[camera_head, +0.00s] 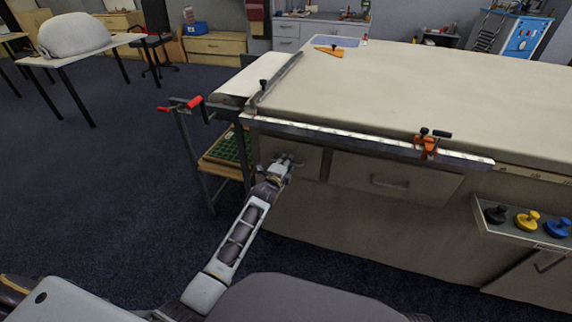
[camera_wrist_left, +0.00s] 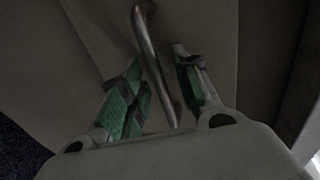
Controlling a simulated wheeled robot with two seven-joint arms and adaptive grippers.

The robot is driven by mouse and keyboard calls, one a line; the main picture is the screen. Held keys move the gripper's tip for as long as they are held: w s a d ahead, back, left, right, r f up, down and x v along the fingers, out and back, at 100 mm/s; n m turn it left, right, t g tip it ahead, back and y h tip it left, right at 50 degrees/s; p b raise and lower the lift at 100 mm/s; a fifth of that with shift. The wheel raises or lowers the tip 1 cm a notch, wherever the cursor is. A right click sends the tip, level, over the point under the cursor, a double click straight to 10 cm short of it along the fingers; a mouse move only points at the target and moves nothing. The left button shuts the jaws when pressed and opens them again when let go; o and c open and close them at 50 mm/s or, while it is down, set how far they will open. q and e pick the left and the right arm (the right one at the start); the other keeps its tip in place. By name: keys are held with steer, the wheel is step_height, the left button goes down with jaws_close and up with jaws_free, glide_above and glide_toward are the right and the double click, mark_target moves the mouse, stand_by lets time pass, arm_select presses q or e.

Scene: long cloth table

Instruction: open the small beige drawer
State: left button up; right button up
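The small beige drawer (camera_head: 312,160) is in the front of the long table, below its left corner. Its front looks flush with the table front, so it appears shut. My left gripper (camera_head: 287,163) is at this drawer front and covers its handle in the head view. In the left wrist view the metal bar handle (camera_wrist_left: 152,55) runs between the two green-padded fingers of my left gripper (camera_wrist_left: 158,75). The fingers are apart, with a gap visible beside the handle, so the gripper is open around it. My right gripper is not in view.
A wider drawer (camera_head: 385,187) is to the right. A metal straightedge (camera_head: 340,136) with an orange clamp (camera_head: 427,146) lies along the tabletop edge. An open drawer (camera_head: 505,229) with coloured knobs is at far right.

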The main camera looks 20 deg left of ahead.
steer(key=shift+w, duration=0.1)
arm_select(q)
jaws_close()
steer(key=shift+s, duration=0.1)
stand_by(0.3)
